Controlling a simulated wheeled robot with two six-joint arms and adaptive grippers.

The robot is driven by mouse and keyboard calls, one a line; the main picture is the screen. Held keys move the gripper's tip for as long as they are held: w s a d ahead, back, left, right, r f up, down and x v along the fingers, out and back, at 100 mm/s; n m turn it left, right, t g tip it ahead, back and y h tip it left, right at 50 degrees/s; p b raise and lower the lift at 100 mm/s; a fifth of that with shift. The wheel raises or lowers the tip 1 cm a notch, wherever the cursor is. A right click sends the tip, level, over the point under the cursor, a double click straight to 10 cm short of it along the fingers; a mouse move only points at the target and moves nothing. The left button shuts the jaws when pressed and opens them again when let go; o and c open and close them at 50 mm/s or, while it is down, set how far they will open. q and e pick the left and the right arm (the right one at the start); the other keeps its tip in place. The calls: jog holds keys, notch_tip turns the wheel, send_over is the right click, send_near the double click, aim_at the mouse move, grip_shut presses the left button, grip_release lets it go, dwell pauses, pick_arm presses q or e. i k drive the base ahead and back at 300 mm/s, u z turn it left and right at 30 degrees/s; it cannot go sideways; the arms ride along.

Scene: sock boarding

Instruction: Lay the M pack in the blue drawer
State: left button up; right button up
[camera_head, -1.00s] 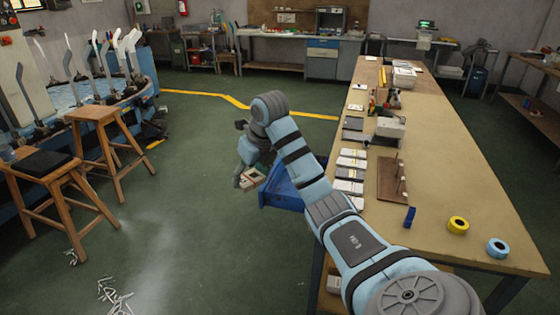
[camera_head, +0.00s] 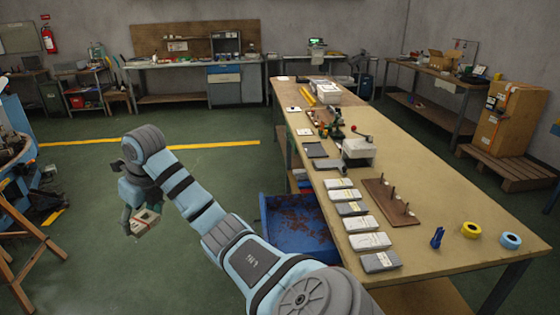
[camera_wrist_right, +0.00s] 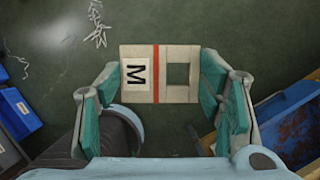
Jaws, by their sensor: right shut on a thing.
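The M pack is a flat cream pack with a red band, a square window and a black M label. It shows in the head view (camera_head: 143,222) and the right wrist view (camera_wrist_right: 160,74). My right gripper (camera_head: 140,210) is shut on it by its two ends, between teal pads in the wrist view (camera_wrist_right: 160,80), over open floor. The blue drawer (camera_head: 300,249) stands open from the workbench's left side, to the right of the pack, and holds brown bits. It also shows at the right of the wrist view (camera_wrist_right: 296,98). My left gripper is not in view.
The long workbench (camera_head: 450,190) carries several grey and white packs (camera_head: 368,242), a pegged brown board (camera_head: 380,190), a blue clip and yellow and blue tape rolls. A wooden stool (camera_head: 20,215) stands at the left. Green floor is free around the pack.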

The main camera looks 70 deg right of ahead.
aim_at(290, 233)
jog(key=z, duration=0.4)
jog(key=i, duration=2.05)
jog(key=z, duration=2)
jog(key=i, duration=0.95)
jog(key=z, duration=0.95)
